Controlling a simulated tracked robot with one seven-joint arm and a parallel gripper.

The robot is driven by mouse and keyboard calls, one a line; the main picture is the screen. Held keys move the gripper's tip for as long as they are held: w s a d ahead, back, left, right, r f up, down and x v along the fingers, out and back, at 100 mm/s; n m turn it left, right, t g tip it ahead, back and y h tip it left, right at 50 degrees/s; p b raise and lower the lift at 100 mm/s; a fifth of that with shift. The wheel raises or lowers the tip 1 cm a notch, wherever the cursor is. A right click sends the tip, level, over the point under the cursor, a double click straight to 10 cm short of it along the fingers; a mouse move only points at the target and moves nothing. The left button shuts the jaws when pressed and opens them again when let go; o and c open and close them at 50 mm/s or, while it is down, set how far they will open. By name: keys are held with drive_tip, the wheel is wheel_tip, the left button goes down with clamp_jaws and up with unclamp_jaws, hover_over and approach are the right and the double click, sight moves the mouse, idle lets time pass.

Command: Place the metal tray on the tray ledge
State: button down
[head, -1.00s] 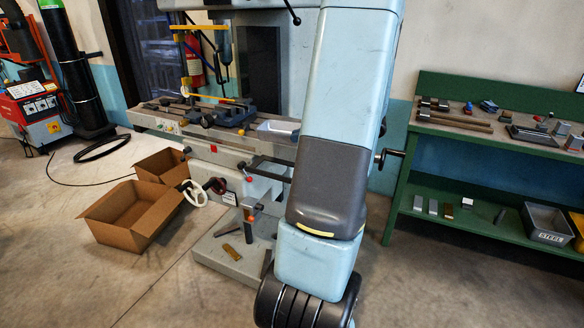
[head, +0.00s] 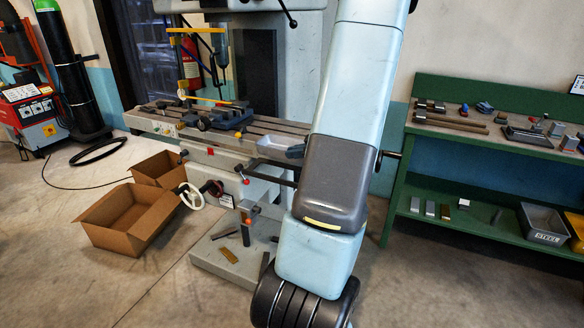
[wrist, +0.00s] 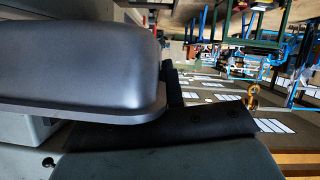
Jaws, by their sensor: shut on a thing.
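The metal tray (wrist: 75,65) fills the left of the wrist view as a smooth grey box with rounded corners and a flared rim. My gripper (wrist: 165,128) shows as dark parts along that rim and is shut on the tray; the fingertips' contact is mostly hidden. I cannot pick out the tray ledge for certain.
The milling machine (head: 170,124) has a vise (head: 222,117) on its table. Open cardboard boxes (head: 130,215) stand on the floor at left. A green bench (head: 470,160) with tools stands at right, a grey STEEL bin (head: 545,224) on its lower shelf. Front floor is clear.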

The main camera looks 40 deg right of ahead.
drive_tip(key=w+a+f, duration=0.1)
drive_tip(key=w+f, duration=0.2)
drive_tip(key=f, duration=0.4)
drive_tip(key=shift+w+a+f, duration=0.2)
drive_tip(key=shift+a+f, duration=0.1)
drive_tip(key=shift+a, duration=0.05)
drive_tip(key=c, duration=1.3)
unclamp_jaws()
drive_tip(key=shift+o, duration=0.2)
